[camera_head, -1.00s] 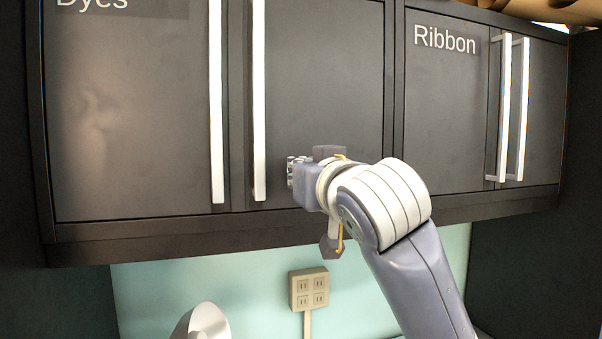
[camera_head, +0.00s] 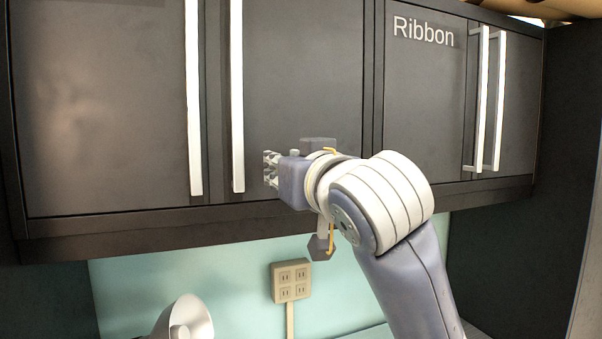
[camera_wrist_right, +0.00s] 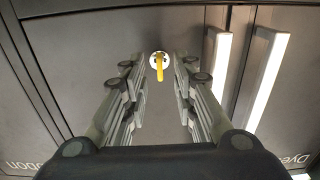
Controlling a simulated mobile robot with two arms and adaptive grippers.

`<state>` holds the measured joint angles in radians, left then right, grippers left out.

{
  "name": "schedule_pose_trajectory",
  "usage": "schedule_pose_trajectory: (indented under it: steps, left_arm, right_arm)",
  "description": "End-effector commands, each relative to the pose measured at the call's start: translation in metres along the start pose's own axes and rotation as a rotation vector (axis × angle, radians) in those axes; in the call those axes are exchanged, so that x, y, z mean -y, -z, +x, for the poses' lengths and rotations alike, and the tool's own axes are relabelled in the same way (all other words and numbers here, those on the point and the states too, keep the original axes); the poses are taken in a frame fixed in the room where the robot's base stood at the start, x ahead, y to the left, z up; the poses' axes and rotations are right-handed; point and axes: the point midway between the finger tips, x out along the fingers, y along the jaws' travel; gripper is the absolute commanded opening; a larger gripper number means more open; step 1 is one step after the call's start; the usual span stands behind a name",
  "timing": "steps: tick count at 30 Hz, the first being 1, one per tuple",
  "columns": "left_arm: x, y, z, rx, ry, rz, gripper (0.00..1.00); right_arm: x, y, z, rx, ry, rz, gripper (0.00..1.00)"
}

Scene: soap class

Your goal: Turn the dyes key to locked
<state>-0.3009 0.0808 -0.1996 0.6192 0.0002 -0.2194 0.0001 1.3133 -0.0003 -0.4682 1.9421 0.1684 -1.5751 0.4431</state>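The yellow dyes key (camera_wrist_right: 159,68) sits in a round pale lock on the dark dyes cabinet door (camera_head: 300,70). In the right wrist view its long side is nearly upright, with a slight tilt. My right gripper (camera_wrist_right: 158,80) is open, with its fingers on either side of the key and gaps between. I cannot tell how deep the key lies between the fingertips. In the head view the right gripper (camera_head: 270,169) is at the lower part of the door, right of the long handles, and the key is hidden. My left gripper is out of view.
Two long pale handles (camera_head: 237,100) stand left of the right gripper. The Ribbon cabinet (camera_head: 425,100) with its handles is at the right. Below are a wall outlet (camera_head: 291,281) and a pale rounded object (camera_head: 190,318). Open space lies under the cabinets.

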Motion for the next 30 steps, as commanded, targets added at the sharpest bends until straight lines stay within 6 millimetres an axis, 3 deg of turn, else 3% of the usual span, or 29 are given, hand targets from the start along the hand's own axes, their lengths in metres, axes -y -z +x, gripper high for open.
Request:
schedule_pose_trajectory:
  steps: [6,13,26,30]
  left_arm:
    - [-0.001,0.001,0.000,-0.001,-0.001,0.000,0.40]
    - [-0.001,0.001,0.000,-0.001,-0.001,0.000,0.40]
    - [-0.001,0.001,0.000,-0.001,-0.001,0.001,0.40]
    - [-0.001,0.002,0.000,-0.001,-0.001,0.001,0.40]
  right_arm:
    - [0.000,0.001,-0.049,-0.004,0.001,0.000,0.26]
    - [0.000,0.000,-0.081,0.001,0.001,-0.001,0.26]
    - [0.000,-0.002,-0.087,0.005,-0.001,0.000,0.26]
    - [-0.008,-0.025,-0.078,0.044,-0.005,0.014,0.26]
